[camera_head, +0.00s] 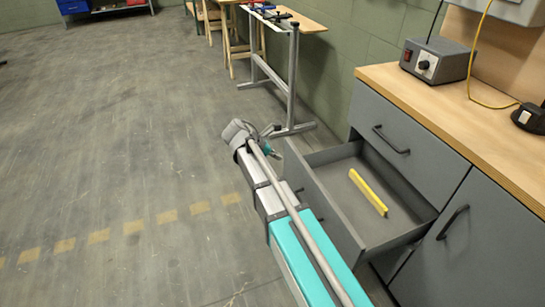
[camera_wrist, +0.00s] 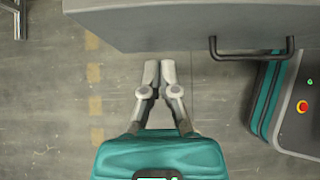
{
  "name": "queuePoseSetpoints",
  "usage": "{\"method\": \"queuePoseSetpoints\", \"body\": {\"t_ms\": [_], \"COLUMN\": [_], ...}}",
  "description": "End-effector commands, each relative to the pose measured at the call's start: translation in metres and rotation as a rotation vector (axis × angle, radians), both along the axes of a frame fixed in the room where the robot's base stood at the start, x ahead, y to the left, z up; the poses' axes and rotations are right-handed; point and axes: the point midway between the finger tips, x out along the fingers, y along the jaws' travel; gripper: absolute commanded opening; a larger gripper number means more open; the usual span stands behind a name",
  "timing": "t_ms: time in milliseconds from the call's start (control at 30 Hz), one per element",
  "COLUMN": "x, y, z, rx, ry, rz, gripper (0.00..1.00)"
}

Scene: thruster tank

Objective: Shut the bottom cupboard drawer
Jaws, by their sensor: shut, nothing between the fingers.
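The bottom cupboard drawer (camera_head: 335,205) is grey and stands pulled out below a closed upper drawer (camera_head: 385,135) in the head view. A yellow bar-shaped thing (camera_head: 368,192) lies inside it. In the wrist view, the grey drawer front (camera_wrist: 180,25) spans the top, with its dark bar handle (camera_wrist: 252,52) to the right of my fingers. My gripper (camera_wrist: 158,66) is shut and empty, with its fingertips close to the drawer front; I cannot tell whether they touch. In the head view, my gripper (camera_head: 268,140) is partly hidden by my arm, near the drawer's outer left corner.
A wooden worktop (camera_head: 450,105) above the drawers holds a grey box with a knob (camera_head: 437,60) and a yellow cable. A closed cupboard door (camera_head: 465,240) is right of the drawer. A metal-legged table (camera_head: 285,75) stands behind. The floor to the left is clear.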

Motion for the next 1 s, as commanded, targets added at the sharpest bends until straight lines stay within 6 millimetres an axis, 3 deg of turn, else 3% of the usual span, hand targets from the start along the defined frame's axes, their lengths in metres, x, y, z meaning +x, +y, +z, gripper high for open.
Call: {"method": "queuePoseSetpoints", "body": {"t_ms": [100, 433, 867, 900, 1000], "x": [0.003, 0.013, 0.015, 0.014, 0.015], "y": [-0.009, -0.041, -0.047, -0.059, -0.051], "z": [-0.014, -0.009, -0.009, -0.009, -0.009], "rx": [0.0, 0.0, 0.0, 0.0, 0.0], "ry": [0.0, 0.0, 0.0, 0.0, 0.0], "rz": [-0.001, -0.001, 0.0, -0.001, 0.0], "gripper": [0.0, 0.0, 0.0, 0.0, 0.0]}}
